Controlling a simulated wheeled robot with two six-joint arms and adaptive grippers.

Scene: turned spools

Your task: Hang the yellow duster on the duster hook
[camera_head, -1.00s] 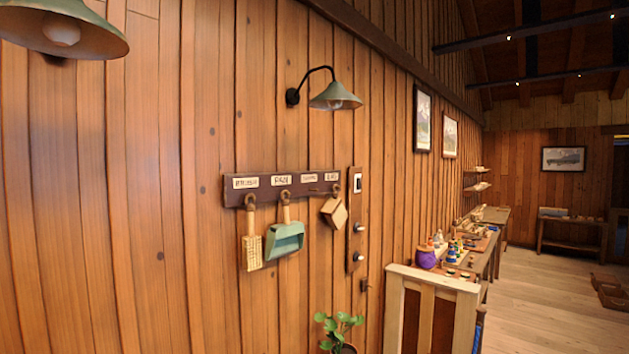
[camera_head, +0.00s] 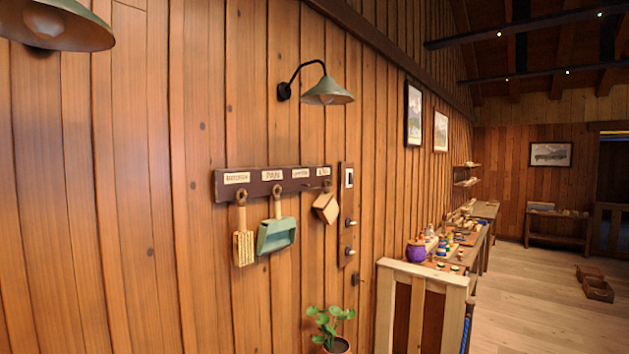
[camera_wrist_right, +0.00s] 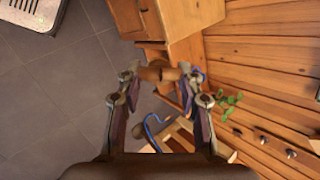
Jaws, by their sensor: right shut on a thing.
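In the head view a dark hook rail (camera_head: 272,181) with several white labels is on the plank wall. Its third label (camera_head: 300,173) is small and blurred but looks like "DUSTER". The peg (camera_head: 306,187) below it is bare. In the right wrist view my right gripper (camera_wrist_right: 163,75) is shut on a short brown wooden handle (camera_wrist_right: 156,74) lying across between the fingertips. It looks like the handle of the yellow duster; no yellow part shows. Neither gripper shows in the head view, and my left gripper is in no view.
A brush (camera_head: 242,245), a green dustpan (camera_head: 276,235) and a wooden block-like item (camera_head: 325,207) hang on the other hooks. A potted plant (camera_head: 331,325) and a wooden crate-like stand (camera_head: 421,300) are below.

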